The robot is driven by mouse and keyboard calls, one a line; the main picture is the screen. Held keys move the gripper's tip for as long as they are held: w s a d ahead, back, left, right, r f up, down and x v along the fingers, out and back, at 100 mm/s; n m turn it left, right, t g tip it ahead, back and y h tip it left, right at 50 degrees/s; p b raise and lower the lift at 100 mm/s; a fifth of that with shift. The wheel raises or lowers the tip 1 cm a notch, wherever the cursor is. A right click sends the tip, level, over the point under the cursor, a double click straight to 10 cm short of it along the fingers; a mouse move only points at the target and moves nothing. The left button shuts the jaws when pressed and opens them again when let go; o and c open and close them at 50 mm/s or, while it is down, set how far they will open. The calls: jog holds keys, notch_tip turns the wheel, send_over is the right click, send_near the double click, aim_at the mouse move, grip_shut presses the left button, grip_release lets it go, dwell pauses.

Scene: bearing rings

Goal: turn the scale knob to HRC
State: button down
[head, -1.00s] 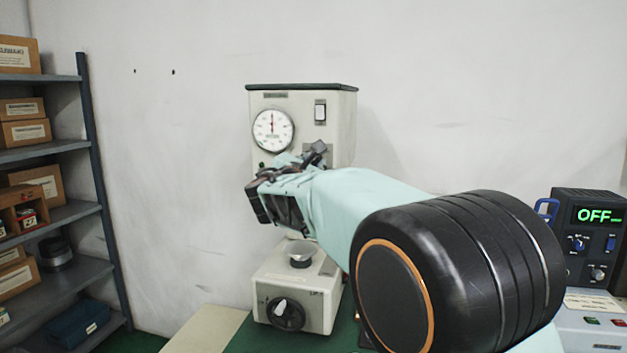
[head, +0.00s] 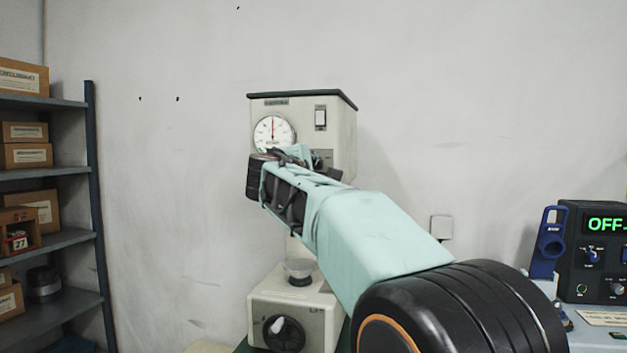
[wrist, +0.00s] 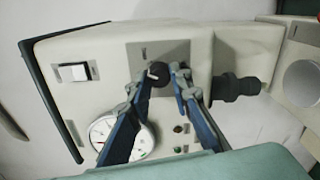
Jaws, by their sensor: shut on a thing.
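The hardness tester (head: 334,116) is a pale cabinet with a dark top, a round dial and a switch. Its scale knob (wrist: 159,75) is small and black with a white pointer mark, set on a grey plate (wrist: 172,51). In the wrist view my gripper (wrist: 161,76) has one finger on each side of the knob and is shut on it. The plate's lettering is too small to read. In the head view my gripper and forearm hide the knob and part of the plate.
The tester's lower base has a cup-shaped anvil (head: 299,268) and a black dial knob (head: 284,333). A shelf with boxes (head: 25,155) stands at the left. A dark unit showing OFF (head: 600,260) is at the right.

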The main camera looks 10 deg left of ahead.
jog(key=m+b, duration=0.3)
jog(key=m, duration=0.3)
jog(key=shift+b, duration=0.35)
jog(key=shift+m, duration=0.3)
jog(key=c, duration=1.7)
grip_release()
jog(key=shift+c, duration=0.2)
jog(key=s, duration=1.2)
jog(key=shift+a, duration=0.25)
